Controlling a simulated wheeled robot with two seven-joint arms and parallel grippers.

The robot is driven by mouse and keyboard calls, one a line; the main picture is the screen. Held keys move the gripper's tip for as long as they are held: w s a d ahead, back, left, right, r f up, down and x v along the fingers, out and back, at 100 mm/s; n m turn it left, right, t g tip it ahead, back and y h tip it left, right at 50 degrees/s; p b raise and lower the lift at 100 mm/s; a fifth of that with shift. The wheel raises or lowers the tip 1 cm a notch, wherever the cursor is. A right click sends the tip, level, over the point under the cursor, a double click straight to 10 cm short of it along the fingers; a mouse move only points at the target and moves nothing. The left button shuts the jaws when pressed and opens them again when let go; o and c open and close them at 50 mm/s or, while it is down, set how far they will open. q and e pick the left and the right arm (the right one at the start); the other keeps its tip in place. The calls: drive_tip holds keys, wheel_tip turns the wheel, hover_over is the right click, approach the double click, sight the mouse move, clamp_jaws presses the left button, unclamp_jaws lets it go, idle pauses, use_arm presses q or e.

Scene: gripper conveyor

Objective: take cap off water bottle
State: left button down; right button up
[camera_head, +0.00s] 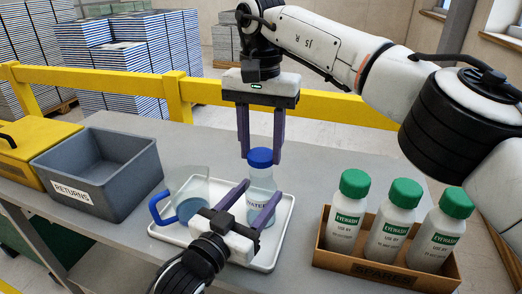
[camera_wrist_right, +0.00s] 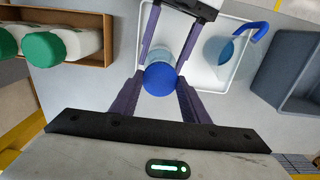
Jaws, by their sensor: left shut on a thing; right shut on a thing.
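The clear water bottle (camera_head: 260,207), with a "WATER" label and a blue cap (camera_head: 260,157), stands upright on a white tray (camera_head: 284,222). My left gripper (camera_head: 260,190) is shut on the bottle's body from the front, one finger on each side. My right gripper (camera_head: 260,159) points down from above and is shut on the cap, with a purple finger on either side. In the right wrist view the cap (camera_wrist_right: 160,79) sits between the right fingers, and it hides most of the bottle. The cap appears seated on the bottle's neck.
A clear jug (camera_head: 190,187) with a blue handle stands left on the tray. A grey "RETURNS" bin (camera_head: 75,185) is further left. A brown box (camera_head: 340,262) with several green-capped eyewash bottles (camera_head: 348,212) is at the right. A yellow rail (camera_head: 205,92) runs behind the table.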

drive_tip(key=shift+r, duration=1.45)
use_arm(q)
drive_tip(key=c, duration=0.6)
unclamp_jaws()
drive_tip(key=shift+s, duration=0.1)
